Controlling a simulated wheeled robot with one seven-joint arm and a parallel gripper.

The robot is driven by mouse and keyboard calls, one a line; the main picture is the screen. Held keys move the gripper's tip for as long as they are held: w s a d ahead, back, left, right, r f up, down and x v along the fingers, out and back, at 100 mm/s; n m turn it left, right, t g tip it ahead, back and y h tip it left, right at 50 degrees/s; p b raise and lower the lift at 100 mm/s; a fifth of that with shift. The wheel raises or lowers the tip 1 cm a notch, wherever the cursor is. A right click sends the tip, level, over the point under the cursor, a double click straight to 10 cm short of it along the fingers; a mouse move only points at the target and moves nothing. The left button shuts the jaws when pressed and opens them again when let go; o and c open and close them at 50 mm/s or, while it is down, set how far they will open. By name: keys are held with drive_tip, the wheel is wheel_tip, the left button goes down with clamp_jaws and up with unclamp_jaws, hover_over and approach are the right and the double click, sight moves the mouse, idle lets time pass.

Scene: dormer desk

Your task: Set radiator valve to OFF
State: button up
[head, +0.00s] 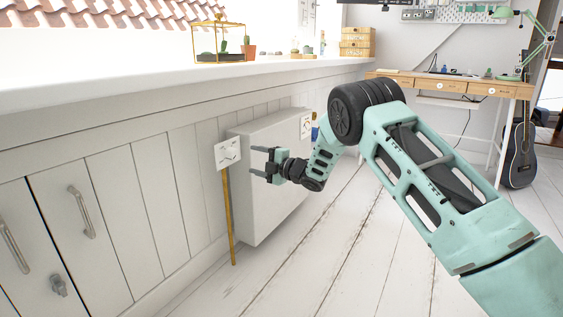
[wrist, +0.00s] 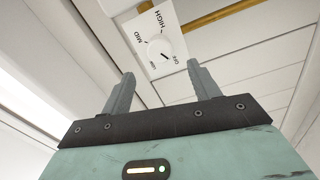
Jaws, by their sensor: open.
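The radiator valve is a round white dial (wrist: 160,49) on a white plate with the labels HIGH, MID, LOW and OFF. A small dark mark shows on the dial on the side toward OFF and LOW, but the exact setting is too small to tell. In the head view the valve plate (head: 228,153) is on the panelled wall, at the left end of the white radiator box. My gripper (head: 254,160) is open and empty, to the right of the plate and apart from it. In the wrist view the dial lies beyond my open fingertips (wrist: 160,72).
The white radiator box (head: 265,180) stands close beside my gripper. A brass-coloured pipe (head: 229,220) runs down from the valve plate. A second small plate (head: 306,127) is at the box's far end. Cupboards with handles (head: 82,212) are at left. The plank floor (head: 350,250) is clear.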

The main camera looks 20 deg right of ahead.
drive_tip(key=p+v, duration=0.3)
drive_tip(key=v, duration=0.7)
